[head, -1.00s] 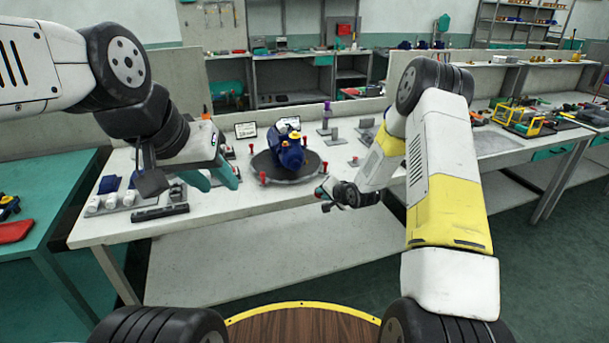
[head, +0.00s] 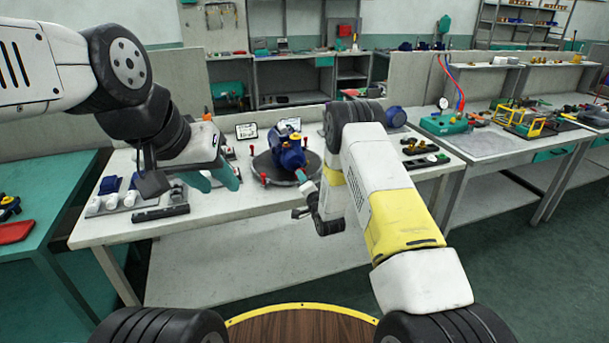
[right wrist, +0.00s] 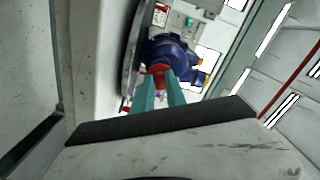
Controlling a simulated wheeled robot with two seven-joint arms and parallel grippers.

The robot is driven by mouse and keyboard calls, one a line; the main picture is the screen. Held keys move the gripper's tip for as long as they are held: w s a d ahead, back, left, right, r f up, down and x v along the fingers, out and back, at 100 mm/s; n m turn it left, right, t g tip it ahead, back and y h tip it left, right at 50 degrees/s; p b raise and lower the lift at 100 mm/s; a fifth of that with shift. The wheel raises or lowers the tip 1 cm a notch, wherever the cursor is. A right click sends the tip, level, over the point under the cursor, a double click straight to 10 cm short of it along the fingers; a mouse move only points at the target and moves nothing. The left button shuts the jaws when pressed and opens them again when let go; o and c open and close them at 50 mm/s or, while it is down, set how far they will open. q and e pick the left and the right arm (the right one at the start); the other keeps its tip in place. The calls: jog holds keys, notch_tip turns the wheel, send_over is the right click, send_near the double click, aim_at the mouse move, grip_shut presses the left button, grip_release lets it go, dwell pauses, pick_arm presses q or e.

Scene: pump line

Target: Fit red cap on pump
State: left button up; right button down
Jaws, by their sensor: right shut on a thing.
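The blue pump (head: 291,154) stands on a dark round plate (head: 263,168) on the workbench. In the right wrist view the pump (right wrist: 180,54) is just beyond my right fingertips. My right gripper (right wrist: 159,82) is shut on a red cap (right wrist: 157,69), which faces the pump's near side. I cannot tell whether the cap touches the pump. In the head view my right gripper (head: 302,178) is at the pump's lower right, and the cap is too small to make out surely. My left gripper (head: 212,180) is open and empty, left of the pump above the bench.
White cups (head: 111,201) and a black block (head: 160,213) lie at the bench's left front. Red posts surround the plate, one at its front (head: 264,180). Dark parts (head: 420,148) lie at the right of the bench. The front middle of the bench is clear.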

jog(key=shift+x, duration=1.65)
jog(key=shift+w+a, duration=0.15)
jog(key=shift+w, duration=0.25)
jog(key=c, duration=1.3)
grip_release()
jog(key=shift+v, duration=3.05)
jog(key=shift+v, duration=3.9)
jog(key=shift+r, duration=0.15)
